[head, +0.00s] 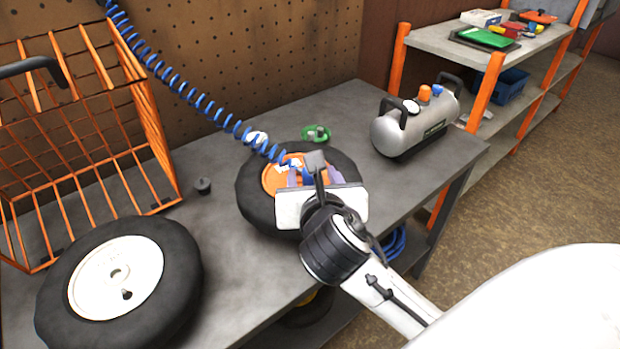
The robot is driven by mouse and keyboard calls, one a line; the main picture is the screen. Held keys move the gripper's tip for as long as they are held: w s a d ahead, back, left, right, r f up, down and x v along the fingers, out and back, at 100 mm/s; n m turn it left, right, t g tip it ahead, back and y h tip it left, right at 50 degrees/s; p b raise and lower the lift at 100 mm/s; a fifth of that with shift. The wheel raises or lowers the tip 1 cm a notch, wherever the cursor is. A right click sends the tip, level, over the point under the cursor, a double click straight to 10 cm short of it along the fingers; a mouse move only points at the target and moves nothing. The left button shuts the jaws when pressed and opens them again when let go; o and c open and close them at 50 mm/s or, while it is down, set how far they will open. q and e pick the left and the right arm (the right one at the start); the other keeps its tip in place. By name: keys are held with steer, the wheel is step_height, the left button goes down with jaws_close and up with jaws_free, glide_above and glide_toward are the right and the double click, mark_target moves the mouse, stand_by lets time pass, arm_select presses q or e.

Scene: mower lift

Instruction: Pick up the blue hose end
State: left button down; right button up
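The blue coiled hose (170,80) hangs from the upper left along the pegboard and slopes down to the wheel with the orange hub (272,181) on the workbench. Its blue end (307,175) is over that wheel, partly hidden by my gripper. My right gripper (312,174) is above the wheel, its two purplish fingers apart on either side of the blue end. I cannot tell whether they touch it. My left gripper is out of view.
A white-hubbed wheel (118,277) and an orange wire rack (75,150) stand on the left of the workbench (225,285). A silver air tank (415,122) is at its right end. A green ring-shaped item (316,134) lies behind the orange-hub wheel. Shelves stand at upper right.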

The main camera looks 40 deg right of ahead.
mark_target(307, 180)
steer(key=x, duration=0.4)
steer(key=shift+w+d+f, duration=0.1)
steer(key=shift+w+f, duration=0.1)
steer(key=shift+f, duration=0.25)
steer(key=shift+r, duration=0.1)
jaws_close()
